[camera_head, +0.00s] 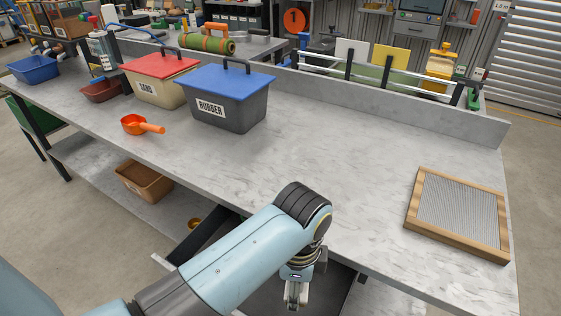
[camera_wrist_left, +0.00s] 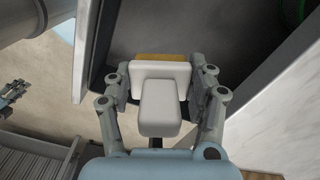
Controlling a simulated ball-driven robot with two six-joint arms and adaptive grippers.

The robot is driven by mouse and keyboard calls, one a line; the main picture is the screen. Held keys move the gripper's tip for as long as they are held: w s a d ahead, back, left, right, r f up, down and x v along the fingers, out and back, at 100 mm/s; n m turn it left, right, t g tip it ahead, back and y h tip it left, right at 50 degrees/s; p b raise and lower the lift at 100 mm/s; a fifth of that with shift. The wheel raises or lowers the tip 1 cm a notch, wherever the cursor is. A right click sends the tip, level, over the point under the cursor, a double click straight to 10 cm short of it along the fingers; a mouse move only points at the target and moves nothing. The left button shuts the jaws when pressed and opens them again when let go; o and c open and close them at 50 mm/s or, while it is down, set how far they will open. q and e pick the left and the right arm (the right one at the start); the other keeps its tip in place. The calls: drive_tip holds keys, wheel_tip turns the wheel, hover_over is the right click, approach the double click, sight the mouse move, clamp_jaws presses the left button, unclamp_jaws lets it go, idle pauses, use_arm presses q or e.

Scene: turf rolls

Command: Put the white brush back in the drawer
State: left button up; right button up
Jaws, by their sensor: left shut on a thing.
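The white brush (camera_wrist_left: 160,112) is between the fingers of my left gripper (camera_wrist_left: 158,88), which is shut on it. Its white body shows in the left wrist view, with a yellow-brown strip (camera_wrist_left: 160,57) at its far edge. In the head view my left gripper (camera_head: 295,296) points down in front of the worktop's front edge, over the open dark drawer (camera_head: 345,287). The drawer's dark inside (camera_wrist_left: 180,30) shows beyond the brush in the wrist view. My arm hides part of the drawer. A small grey jointed part (camera_wrist_left: 12,92), perhaps my right gripper, is cut off at the wrist view's left edge.
The grey worktop (camera_head: 330,140) is mostly clear. It carries a blue-lidded rubber bin (camera_head: 235,108), a red-lidded sand bin (camera_head: 160,85), an orange scoop (camera_head: 135,124) and a wood-framed sieve (camera_head: 455,212). A brown bin (camera_head: 143,183) stands on the lower shelf.

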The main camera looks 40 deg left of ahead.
use_arm(q)
wheel_tip(320, 180, down, 5)
drive_tip(key=shift+s+a+r+b, duration=0.1)
drive_tip(key=shift+s+a+b, duration=0.05)
drive_tip(key=shift+b, duration=0.15)
wheel_tip(320, 180, down, 4)
drive_tip(key=shift+f+b, duration=0.15)
drive_tip(key=shift+b, duration=0.3)
drive_tip(key=shift+f, duration=0.15)
use_arm(e)
drive_tip(key=shift+s+a+f, duration=0.2)
drive_tip(key=shift+a+f, duration=0.3)
drive_tip(key=shift+f, duration=0.35)
use_arm(q)
drive_tip(key=o, duration=1.1)
drive_tip(key=shift+f, duration=0.1)
use_arm(e)
drive_tip(key=shift+d, duration=0.45)
